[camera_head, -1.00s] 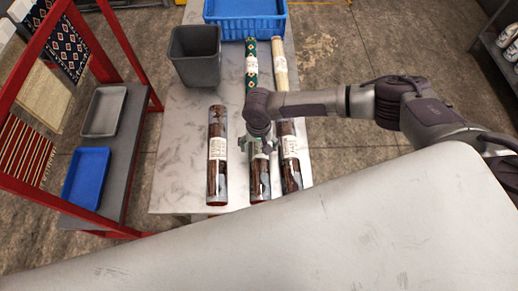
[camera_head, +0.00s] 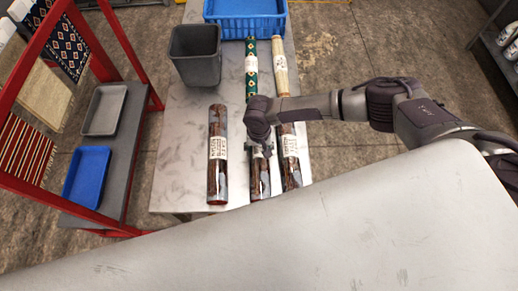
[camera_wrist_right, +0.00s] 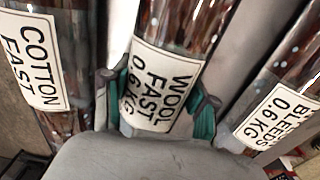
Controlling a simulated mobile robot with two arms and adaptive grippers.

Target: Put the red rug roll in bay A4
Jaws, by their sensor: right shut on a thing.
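Three dark red-brown rug rolls in clear wrap lie side by side on the marble-topped table (camera_head: 180,185). The left roll (camera_head: 217,180) has a label reading COTTON FAST in the right wrist view (camera_wrist_right: 38,60). The middle roll (camera_head: 260,185) reads WOOL FAST 0.6 KG (camera_wrist_right: 155,85). The right roll (camera_head: 291,175) reads BLEEDS 0.6 KG (camera_wrist_right: 285,112), its top line cut off. My right gripper (camera_head: 261,150) is shut around the middle roll, its green-lined fingers on both sides of the label. I cannot make out a bay marked A4. My left gripper is not in view.
A green patterned roll (camera_head: 251,70) and a cream roll (camera_head: 280,70) lie farther back, near a grey bin (camera_head: 196,55) and a blue crate (camera_head: 247,14). A red-framed rack (camera_head: 92,205) with a grey tray (camera_head: 104,110) and a blue tray (camera_head: 87,176) stands left.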

